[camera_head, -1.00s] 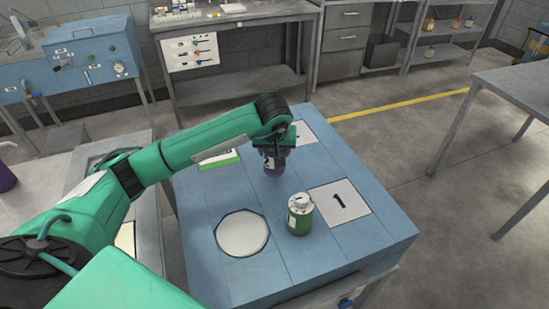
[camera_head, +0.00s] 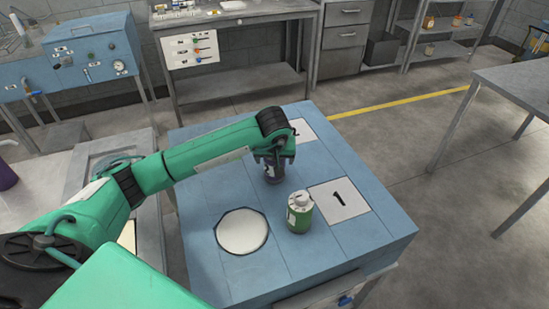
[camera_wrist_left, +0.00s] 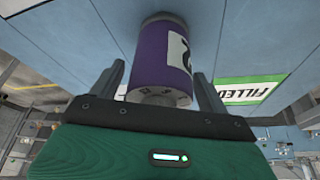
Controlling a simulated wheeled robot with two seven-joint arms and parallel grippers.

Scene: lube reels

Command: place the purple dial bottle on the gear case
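The purple bottle (camera_head: 273,175) is upright on the blue-topped table, behind the green bottle. In the left wrist view the purple bottle (camera_wrist_left: 158,60) has a white label with a dark mark and sits between my fingers. My left gripper (camera_head: 273,161) is over it, pointing down. Its fingers in the wrist view (camera_wrist_left: 160,85) stand apart on either side of the bottle, with narrow gaps beside it, so it looks open. No dial shows on the bottle. I cannot tell which thing is the gear case. My right gripper is not in view.
A green bottle (camera_head: 299,213) stands between a round white plate (camera_head: 242,231) and a white panel marked 1 (camera_head: 341,200). Another white panel (camera_head: 302,131) lies at the back. A green-edged FILLED label (camera_wrist_left: 240,90) lies near the purple bottle. The right of the tabletop is clear.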

